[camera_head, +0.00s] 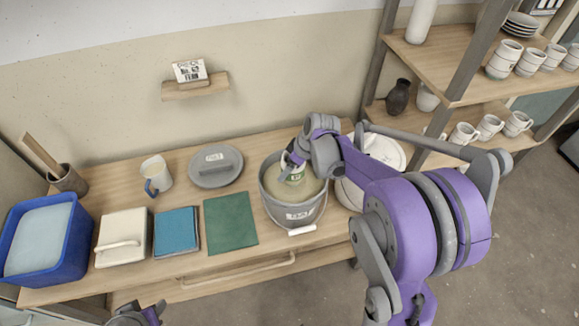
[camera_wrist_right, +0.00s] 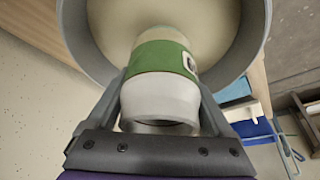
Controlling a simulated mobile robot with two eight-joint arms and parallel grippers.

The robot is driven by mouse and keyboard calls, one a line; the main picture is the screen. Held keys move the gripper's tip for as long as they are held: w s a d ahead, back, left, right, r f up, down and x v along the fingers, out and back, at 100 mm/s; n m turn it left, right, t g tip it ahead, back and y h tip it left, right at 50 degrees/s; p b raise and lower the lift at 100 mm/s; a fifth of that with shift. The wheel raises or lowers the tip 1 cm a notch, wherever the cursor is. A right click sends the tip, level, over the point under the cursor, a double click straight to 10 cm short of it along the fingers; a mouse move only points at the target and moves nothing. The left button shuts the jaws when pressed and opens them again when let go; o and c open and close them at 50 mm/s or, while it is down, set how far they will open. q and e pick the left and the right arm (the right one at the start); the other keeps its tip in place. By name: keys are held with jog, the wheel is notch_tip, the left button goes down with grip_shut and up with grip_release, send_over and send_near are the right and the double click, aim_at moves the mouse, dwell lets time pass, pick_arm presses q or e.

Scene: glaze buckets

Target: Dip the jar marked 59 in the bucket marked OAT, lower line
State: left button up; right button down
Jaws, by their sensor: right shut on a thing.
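A white jar with a green band (camera_head: 291,172) is in my right gripper (camera_head: 296,160), which is shut on it. In the right wrist view the jar (camera_wrist_right: 160,95) sits between the two fingers (camera_wrist_right: 162,98), and a dark mark shows on the band, too partial to read. The jar is inside the rim of a grey bucket (camera_head: 282,207) of cream glaze; its far end seems to meet the glaze, but the depth is unclear. The bucket's label (camera_head: 299,215) is too small to read surely. My left gripper (camera_head: 138,316) shows partly at the bottom edge.
Another bucket with a pale lid (camera_head: 385,150) stands right of the grey bucket. Shelves (camera_head: 435,65) hold cups.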

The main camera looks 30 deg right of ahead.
aim_at(285, 156)
dwell(0.5)
notch_tip(285, 156, up, 8)
jog(key=p, duration=0.4)
pick_arm(q)
notch_tip(285, 156, up, 6)
jog(key=w, duration=0.2)
jog(key=shift+w+f, duration=0.2)
jog(key=shift+f, duration=0.05)
pick_arm(e)
jog(key=shift+f, duration=0.15)
pick_arm(q)
jog(key=shift+s, duration=0.15)
